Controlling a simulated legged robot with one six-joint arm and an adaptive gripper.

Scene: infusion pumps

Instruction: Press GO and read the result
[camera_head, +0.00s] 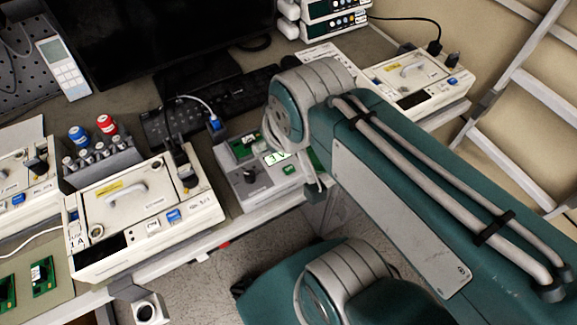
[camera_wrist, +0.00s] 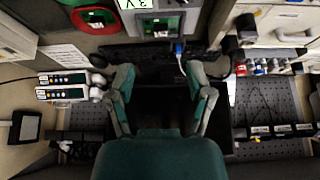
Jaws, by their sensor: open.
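The grey tester box (camera_head: 228,163) sits near the bench's front edge in the head view. It has a green circuit board (camera_head: 245,147) on top, a black knob (camera_head: 250,175), a lit display (camera_head: 277,157) and a small green button (camera_head: 291,169). The button's label is too small to read, and the display's characters are not clear. In the wrist view the display (camera_wrist: 157,4) is cut by the top edge, with the board (camera_wrist: 160,26) below it. My gripper (camera_wrist: 160,68) is open and empty, apart from the box. My arm hides most of it in the head view.
A white device with a handle (camera_head: 140,205) stands left of the box, and another (camera_head: 420,85) stands at right. A vial rack (camera_head: 100,165), keyboard (camera_head: 230,93) and dark monitor (camera_head: 150,40) lie behind. A blue plug with a cable (camera_head: 215,123) is close to the box.

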